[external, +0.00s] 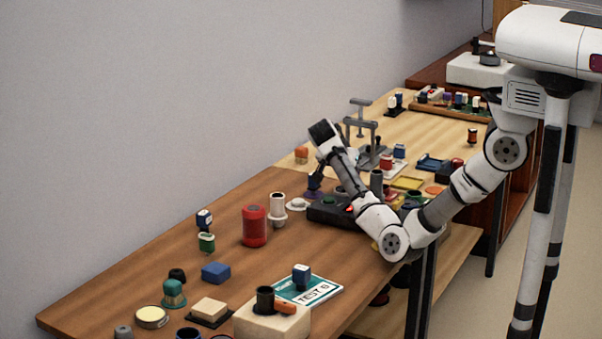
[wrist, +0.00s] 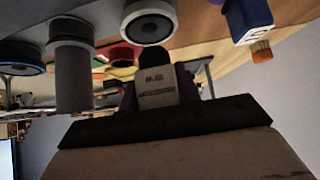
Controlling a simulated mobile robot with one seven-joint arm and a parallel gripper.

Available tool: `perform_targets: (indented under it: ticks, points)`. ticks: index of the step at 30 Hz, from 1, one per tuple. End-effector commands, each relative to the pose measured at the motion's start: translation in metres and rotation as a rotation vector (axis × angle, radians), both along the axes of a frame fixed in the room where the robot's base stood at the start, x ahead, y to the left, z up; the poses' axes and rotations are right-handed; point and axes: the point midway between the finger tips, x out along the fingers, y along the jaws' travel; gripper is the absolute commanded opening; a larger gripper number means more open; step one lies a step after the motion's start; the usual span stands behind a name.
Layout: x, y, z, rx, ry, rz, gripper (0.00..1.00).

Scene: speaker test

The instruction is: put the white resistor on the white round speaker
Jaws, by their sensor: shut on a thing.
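My gripper (external: 315,184) is low over the wooden bench, near its back edge. In the wrist view its dark fingers (wrist: 158,98) are shut on a small white block with dark print, which looks like the white resistor (wrist: 158,84). In the external view the block is too small to make out. A low white round piece (external: 298,204), likely the white round speaker, lies on the bench just left of and below my gripper.
A white cylinder (external: 278,203) and a red canister (external: 254,226) stand left of my gripper. A black box with buttons (external: 330,212) lies to its right. A grey clamp stand (external: 361,132) stands behind.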

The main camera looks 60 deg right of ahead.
Motion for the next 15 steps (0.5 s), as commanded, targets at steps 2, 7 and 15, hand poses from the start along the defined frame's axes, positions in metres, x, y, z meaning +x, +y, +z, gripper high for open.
perform_targets:
  ticks: [2,7,15]
  points:
    - [0.000,0.000,-0.011,0.000,0.004,0.002,0.09]
    - [0.000,0.001,-0.019,0.001,-0.001,0.001,0.09]
    - [0.000,0.000,-0.023,0.000,-0.001,0.001,0.34]
